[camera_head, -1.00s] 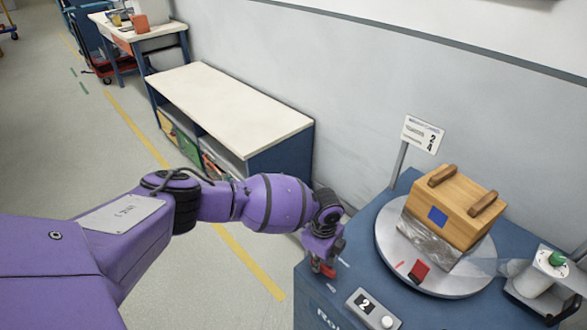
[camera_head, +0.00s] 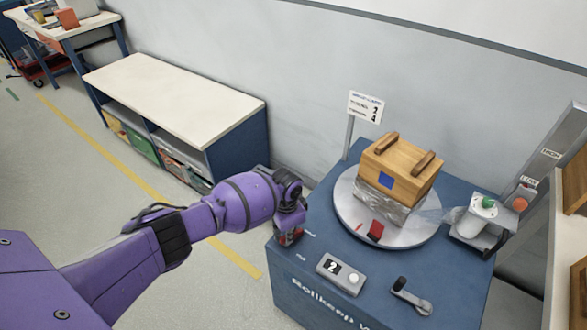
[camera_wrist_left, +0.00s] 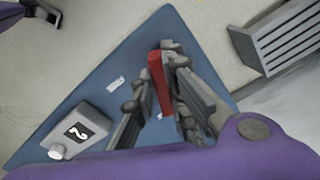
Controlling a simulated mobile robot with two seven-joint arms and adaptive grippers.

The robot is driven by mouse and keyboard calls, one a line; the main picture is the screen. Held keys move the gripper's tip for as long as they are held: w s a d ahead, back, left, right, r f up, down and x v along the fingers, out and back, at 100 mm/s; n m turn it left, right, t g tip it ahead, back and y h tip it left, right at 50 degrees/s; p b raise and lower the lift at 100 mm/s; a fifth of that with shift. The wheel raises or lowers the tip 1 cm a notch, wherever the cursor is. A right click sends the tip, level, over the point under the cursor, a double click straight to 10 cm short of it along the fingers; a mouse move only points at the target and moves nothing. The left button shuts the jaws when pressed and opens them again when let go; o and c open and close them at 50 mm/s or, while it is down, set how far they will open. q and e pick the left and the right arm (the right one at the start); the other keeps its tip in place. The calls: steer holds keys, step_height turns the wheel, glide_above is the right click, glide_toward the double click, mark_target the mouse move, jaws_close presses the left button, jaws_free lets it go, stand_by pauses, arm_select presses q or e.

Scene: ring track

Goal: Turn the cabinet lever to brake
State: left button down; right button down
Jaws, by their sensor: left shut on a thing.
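The blue cabinet (camera_head: 335,218) stands at the right of the head view. A red lever (camera_wrist_left: 158,82) shows clearly in the left wrist view, near a corner of the cabinet top. My left gripper (camera_head: 290,238) is at the cabinet's left corner in the head view and hides most of the lever there. In the wrist view my left gripper (camera_wrist_left: 163,72) has its fingers on both sides of the lever and is shut on it. Two small white labels lie on the top beside the lever; their words are too small to read. My right gripper is not in view.
On the cabinet are a turntable (camera_head: 345,214) with a film-wrapped wooden box (camera_head: 402,172), a counter box (camera_head: 340,274) showing 2, a dark crank (camera_head: 411,297) and a film roll unit (camera_head: 475,222). A sign post (camera_head: 349,135) stands behind. A low bench (camera_head: 175,95) is at left.

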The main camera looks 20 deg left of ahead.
arm_select(q)
steer(key=n, duration=0.1)
steer(key=n+p, duration=0.1)
steer(key=n, duration=0.1)
steer(key=shift+w+r, duration=0.15)
steer(key=shift+r, duration=0.05)
steer(key=shift+a+n, duration=0.1)
steer(key=shift+n, duration=0.7)
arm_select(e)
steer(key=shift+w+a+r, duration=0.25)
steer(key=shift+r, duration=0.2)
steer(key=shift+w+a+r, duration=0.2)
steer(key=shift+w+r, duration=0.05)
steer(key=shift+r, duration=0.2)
arm_select(q)
steer(key=shift+f+n, duration=0.1)
steer(key=shift+n, duration=0.3)
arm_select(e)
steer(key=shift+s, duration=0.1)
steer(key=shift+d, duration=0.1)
arm_select(q)
steer(key=c, duration=1.8)
jaws_free()
steer(key=shift+o, duration=0.2)
